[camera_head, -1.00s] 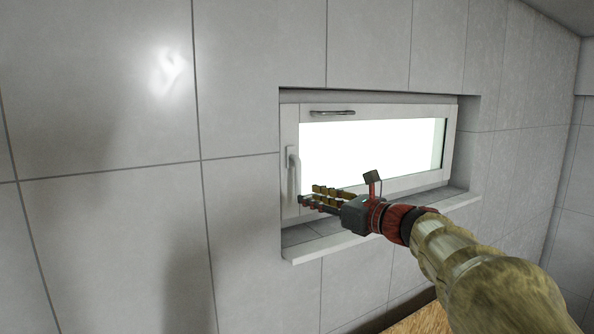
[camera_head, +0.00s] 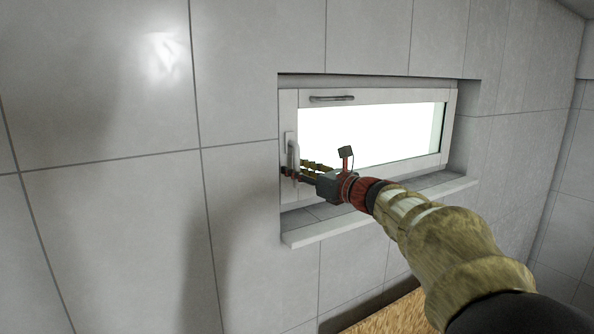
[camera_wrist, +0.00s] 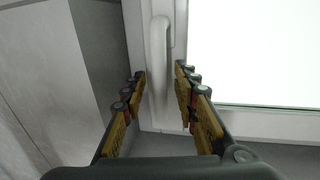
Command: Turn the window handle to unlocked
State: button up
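The white window handle (camera_head: 294,158) is on the left side of the window frame in the head view and hangs downward. In the wrist view the handle (camera_wrist: 158,68) runs vertically between my two fingers. My gripper (camera_head: 292,172) is at the lower part of the handle, with its fingers on either side of it. In the wrist view my gripper (camera_wrist: 160,85) is open, with gaps between the handle and the fingers. The left finger looks closer to the handle than the right one. The white window frame (camera_head: 377,180) looks closed.
The window sits in a wall recess above a pale sill (camera_head: 380,210). A grey metal bar handle (camera_head: 332,98) is on the frame's top rail. Grey tiled wall (camera_head: 110,220) surrounds the recess, and its left edge is close to my fingers.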

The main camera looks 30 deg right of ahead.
jog(key=shift+c, duration=1)
grip_shut()
